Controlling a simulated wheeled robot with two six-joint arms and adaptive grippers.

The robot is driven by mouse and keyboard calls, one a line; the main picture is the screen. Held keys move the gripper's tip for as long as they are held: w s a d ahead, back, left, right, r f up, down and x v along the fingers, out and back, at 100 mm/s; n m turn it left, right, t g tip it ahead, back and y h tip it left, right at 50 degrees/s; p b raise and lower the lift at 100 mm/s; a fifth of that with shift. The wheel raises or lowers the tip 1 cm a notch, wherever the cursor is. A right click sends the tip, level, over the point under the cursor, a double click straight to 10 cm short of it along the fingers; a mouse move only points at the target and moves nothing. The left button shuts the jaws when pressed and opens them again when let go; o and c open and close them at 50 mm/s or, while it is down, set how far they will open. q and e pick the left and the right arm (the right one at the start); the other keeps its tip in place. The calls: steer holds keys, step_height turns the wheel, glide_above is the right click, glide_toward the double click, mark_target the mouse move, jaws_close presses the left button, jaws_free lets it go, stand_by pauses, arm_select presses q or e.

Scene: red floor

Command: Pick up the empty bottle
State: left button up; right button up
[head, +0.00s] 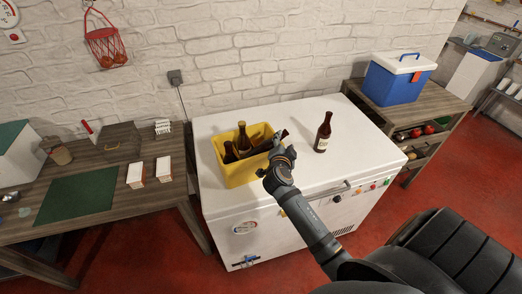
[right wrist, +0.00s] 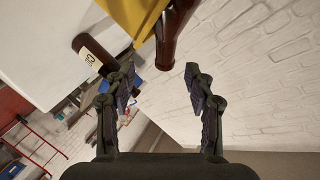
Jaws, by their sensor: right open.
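A yellow crate (head: 235,175) stands on the white chest freezer (head: 300,190). Brown bottles are inside it; one (head: 244,138) stands upright, and another (head: 280,138) leans toward the crate's right side by my gripper. A brown bottle with a pale label (head: 323,132) stands upright on the freezer, right of the crate. I cannot tell which bottle is empty. My right gripper (head: 281,157) is at the crate's right edge. My left gripper is not in view.
A blue cooler with a white lid (head: 398,80) stands on a wooden shelf at the right. A wooden workbench (head: 110,215) with a green mat and small boxes is at the left. The freezer top is clear around the standing bottle.

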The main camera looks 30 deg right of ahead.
mark_target(283, 136)
steer(key=shift+w+d+f, duration=0.15)
steer(key=shift+w+d, duration=0.15)
steer(key=shift+w+p, duration=0.2)
steer(key=shift+p, duration=0.1)
steer(key=p+x, duration=0.1)
steer(key=x, duration=0.1)
steer(key=p+x, duration=0.1)
steer(key=x, duration=0.1)
steer(key=shift+w+a, duration=0.1)
steer(key=shift+w, duration=0.45)
steer(key=shift+c, duration=0.9)
jaws_close()
